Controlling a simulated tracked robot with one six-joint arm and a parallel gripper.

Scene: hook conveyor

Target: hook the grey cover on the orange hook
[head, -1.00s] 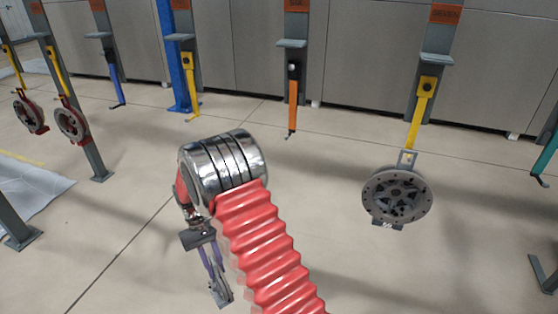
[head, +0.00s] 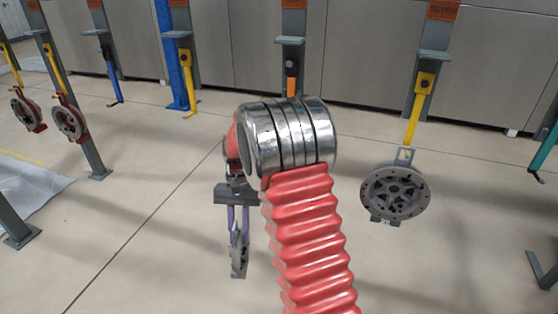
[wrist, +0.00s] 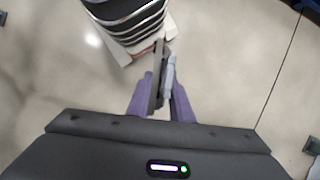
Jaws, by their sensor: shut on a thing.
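My gripper (head: 238,222) has purple fingers and is shut on the grey cover (head: 238,256), which hangs below the fingers, seen nearly edge-on. In the wrist view the grey cover (wrist: 158,75) is a thin edge between the purple fingers (wrist: 161,98). The orange hook (head: 291,86) hangs from a grey post behind my arm. Only its upper part shows; its lower end is hidden by my metal wrist joint. The held cover is apart from the hook, left of it and lower in the picture.
A round grey cover (head: 408,192) hangs on a yellow hook (head: 418,105) to the right. Red-rimmed parts (head: 68,122) hang at the far left. A blue hook (head: 114,85) and another yellow hook (head: 188,90) hang empty. The floor between is open.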

